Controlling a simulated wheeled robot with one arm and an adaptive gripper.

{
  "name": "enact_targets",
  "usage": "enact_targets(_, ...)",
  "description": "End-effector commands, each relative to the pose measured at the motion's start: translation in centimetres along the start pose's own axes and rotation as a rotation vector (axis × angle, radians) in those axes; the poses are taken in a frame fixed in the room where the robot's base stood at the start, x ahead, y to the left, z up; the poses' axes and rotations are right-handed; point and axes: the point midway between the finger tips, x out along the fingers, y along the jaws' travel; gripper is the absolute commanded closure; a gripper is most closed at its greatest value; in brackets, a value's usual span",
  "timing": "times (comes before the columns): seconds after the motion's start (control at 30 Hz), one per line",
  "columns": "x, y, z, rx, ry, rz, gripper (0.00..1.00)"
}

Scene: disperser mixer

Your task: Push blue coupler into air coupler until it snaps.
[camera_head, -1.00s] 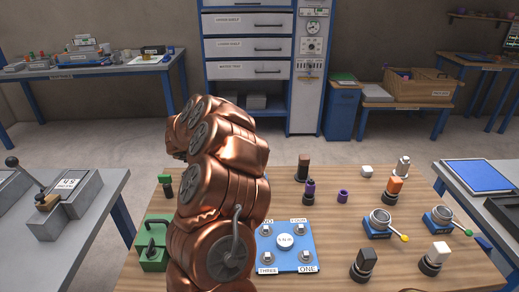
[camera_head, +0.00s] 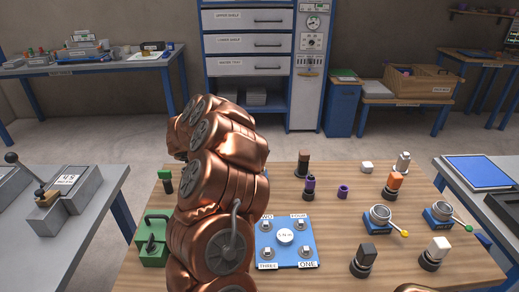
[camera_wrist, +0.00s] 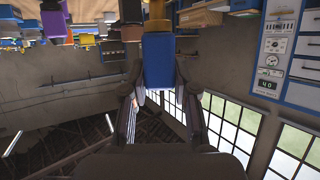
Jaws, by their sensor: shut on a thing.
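The blue coupler (camera_wrist: 158,55) shows in the wrist view as a blue block between the fingertips of my gripper (camera_wrist: 158,82). My gripper is shut on it. A brass-coloured piece (camera_wrist: 157,24) lies in line with the coupler's far end, with a dark band between them. I cannot tell whether this is the air coupler, or whether the parts are touching or joined. In the head view my copper arm hides my gripper and the blue coupler.
In the head view a wooden bench (camera_head: 330,238) holds a blue panel (camera_head: 287,252), a green unit (camera_head: 153,245), black-and-orange posts and two round metal cups (camera_head: 380,216). A grey bench (camera_head: 95,205) with a lever unit stands left. Bare wood shows between the parts.

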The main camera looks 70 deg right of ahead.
Motion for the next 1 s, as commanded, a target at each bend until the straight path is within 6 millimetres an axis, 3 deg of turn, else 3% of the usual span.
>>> enact_targets(0.83,0.7,0.0,1.6,0.0,-0.001,0.001,1.0)
enact_targets(0.87,0.7,0.0,1.6,0.0,-0.001,0.001,0.69)
enact_targets(1.0,0.7,0.0,1.6,0.0,-0.001,0.001,0.54)
